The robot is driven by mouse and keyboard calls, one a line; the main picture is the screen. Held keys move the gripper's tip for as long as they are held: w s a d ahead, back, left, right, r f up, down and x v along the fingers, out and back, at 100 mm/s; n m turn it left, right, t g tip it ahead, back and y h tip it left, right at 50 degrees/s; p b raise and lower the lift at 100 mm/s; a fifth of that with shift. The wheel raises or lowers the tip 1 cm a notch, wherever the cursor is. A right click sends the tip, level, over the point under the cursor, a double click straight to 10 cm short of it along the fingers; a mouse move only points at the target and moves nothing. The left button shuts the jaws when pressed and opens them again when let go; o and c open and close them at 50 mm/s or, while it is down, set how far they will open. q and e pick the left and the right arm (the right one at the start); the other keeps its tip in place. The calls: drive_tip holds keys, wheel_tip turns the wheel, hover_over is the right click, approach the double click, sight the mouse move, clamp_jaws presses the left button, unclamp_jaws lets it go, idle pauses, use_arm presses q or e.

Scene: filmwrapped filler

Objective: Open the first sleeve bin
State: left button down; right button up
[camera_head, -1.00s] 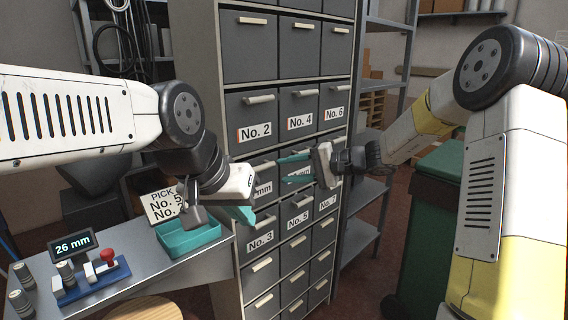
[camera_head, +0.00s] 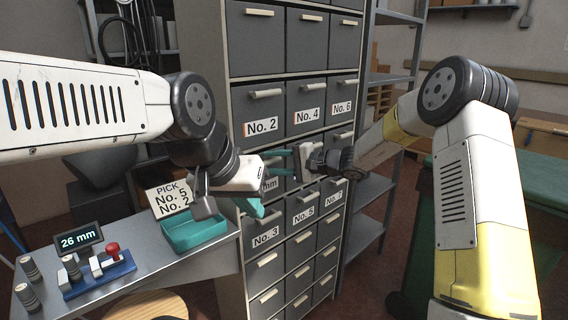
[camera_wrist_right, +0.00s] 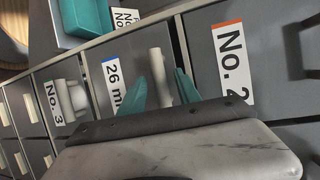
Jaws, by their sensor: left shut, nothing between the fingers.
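The bin labelled 26 mm (camera_wrist_right: 113,82) is a dark grey drawer between No. 2 (camera_wrist_right: 232,65) and No. 3 (camera_wrist_right: 52,100) in the right wrist view. It looks closed. Its pale bar handle (camera_wrist_right: 160,72) stands between the teal fingers of my right gripper (camera_wrist_right: 156,80). The fingers are apart; I cannot tell whether they touch the handle. In the head view my right gripper (camera_head: 272,163) faces this bin and partly hides it. My left gripper (camera_head: 250,208) is shut and empty, in front of the cabinet above the No. 3 label (camera_head: 265,237).
A pick sign (camera_head: 170,198) reads No. 5 and No. 2. A teal tray (camera_head: 196,240) and a 26 mm display (camera_head: 80,241) stand on the grey bench (camera_head: 150,273) at left. Bin No. 5 (camera_head: 303,216) is in the cabinet. A green container (camera_head: 420,225) stands at right.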

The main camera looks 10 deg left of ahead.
clamp_jaws()
idle(1.4)
